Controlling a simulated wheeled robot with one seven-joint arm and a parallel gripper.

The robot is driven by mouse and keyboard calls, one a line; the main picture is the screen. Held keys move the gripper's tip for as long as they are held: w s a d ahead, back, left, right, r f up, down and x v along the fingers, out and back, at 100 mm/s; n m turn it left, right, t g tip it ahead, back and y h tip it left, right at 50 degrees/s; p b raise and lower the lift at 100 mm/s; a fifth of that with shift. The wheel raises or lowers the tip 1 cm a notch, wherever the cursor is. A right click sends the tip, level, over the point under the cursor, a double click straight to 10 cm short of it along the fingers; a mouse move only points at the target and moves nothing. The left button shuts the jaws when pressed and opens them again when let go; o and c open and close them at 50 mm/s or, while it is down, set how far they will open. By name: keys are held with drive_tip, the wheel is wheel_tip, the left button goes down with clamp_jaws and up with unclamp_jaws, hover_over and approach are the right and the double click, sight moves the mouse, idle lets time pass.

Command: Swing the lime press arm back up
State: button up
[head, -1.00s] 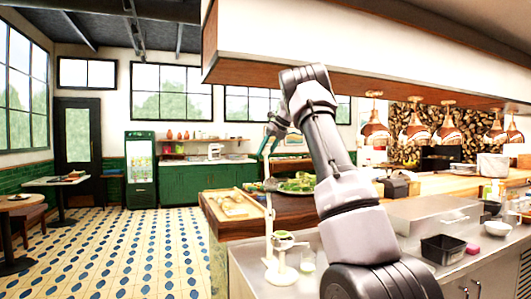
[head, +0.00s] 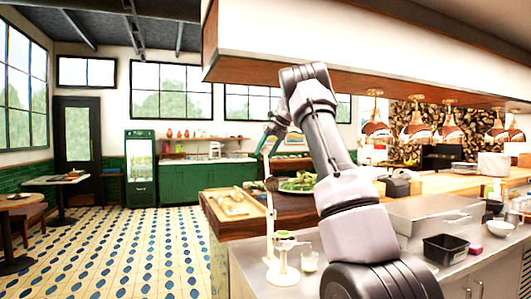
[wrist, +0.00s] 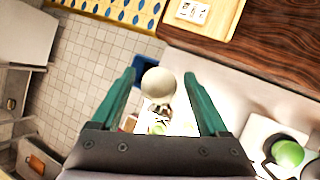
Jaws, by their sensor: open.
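The lime press (head: 284,276) is cream-white and stands on the steel counter at its left end. Its arm (head: 270,215) stands nearly upright in the head view. In the wrist view a round cream knob (wrist: 158,84), which looks like the end of that arm, shows between my two green fingers. My gripper (wrist: 159,74) is open, with a gap visible on each side of the knob. In the head view my gripper (head: 265,152) is small, above the press arm. The lower press is largely hidden behind the knob in the wrist view.
A glass with green contents (head: 309,262) stands just right of the press. A wooden tray (head: 232,204) and a dark plate of greens (head: 297,185) are on the wooden counter behind. A black container (head: 443,248) stands farther right.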

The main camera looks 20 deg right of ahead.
drive_tip(key=v, duration=1)
drive_tip(key=shift+r, duration=0.35)
drive_tip(key=shift+s+d, duration=0.1)
drive_tip(key=shift+d, duration=0.05)
drive_tip(key=s+a+r+n, duration=0.1)
drive_tip(key=s+a+n, duration=0.3)
drive_tip(key=s+n, duration=0.45)
drive_tip(key=s+a+r+n, duration=0.1)
drive_tip(key=s+a+n, duration=0.4)
drive_tip(key=s, duration=0.7)
drive_tip(key=s+a+f+n+t+h, duration=0.1)
drive_tip(key=s+a+f+n, duration=0.3)
drive_tip(key=s+f+n, duration=0.3)
drive_tip(key=s+a+f+n+t+h, duration=0.1)
drive_tip(key=s+a+f+n, duration=0.3)
drive_tip(key=s, duration=1.1)
wheel_tip(320, 180, down, 3)
drive_tip(key=n, duration=0.4)
drive_tip(key=shift+f, duration=0.2)
